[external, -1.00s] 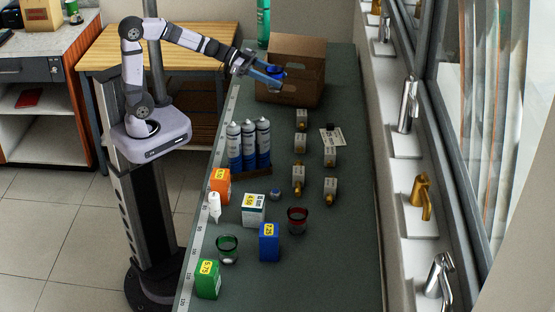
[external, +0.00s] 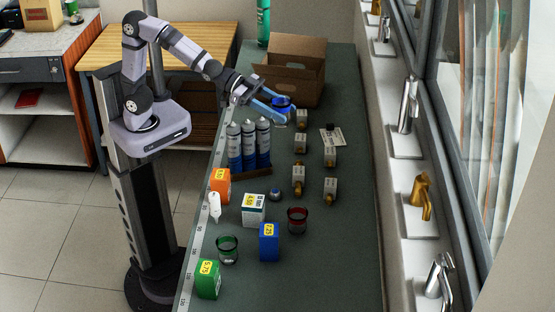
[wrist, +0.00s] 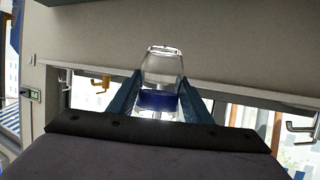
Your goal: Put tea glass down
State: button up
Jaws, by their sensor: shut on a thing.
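A clear tea glass with a blue rim band (external: 282,102) is held between the blue fingers of my gripper (external: 284,113). It is just in front of the cardboard box, above the green counter, and partly hidden by the fingers. In the wrist view the clear part of the glass (wrist: 161,66) sticks out past the fingertips, with the blue band between my gripper's fingers (wrist: 158,92).
The open cardboard box (external: 297,88) stands at the back. Silicone cartridges (external: 249,143) stand in a holder below my gripper. Several valves (external: 330,157) stand to the right. Blue (external: 269,242), green (external: 208,279), white and orange boxes stand nearer. The counter's right strip (external: 355,190) is clear.

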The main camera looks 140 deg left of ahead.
jog(key=w+d+f+m+h+p, duration=0.1)
jog(key=w+d+f, duration=0.1)
jog(key=d, duration=0.6)
jog(key=w+d+f+h, duration=0.1)
jog(key=w+d+f, duration=0.1)
jog(key=d, duration=0.5)
send_over(253, 201)
notch_tip(253, 201, down, 5)
jog(key=shift+t, duration=0.3)
jog(key=shift+a+f+p, duration=0.1)
jog(key=shift+f+p, duration=0.75)
jog(key=shift+f, duration=4.3)
jog(key=shift+f, duration=0.2)
jog(key=o, duration=1.1)
jog(key=shift+r, duration=0.1)
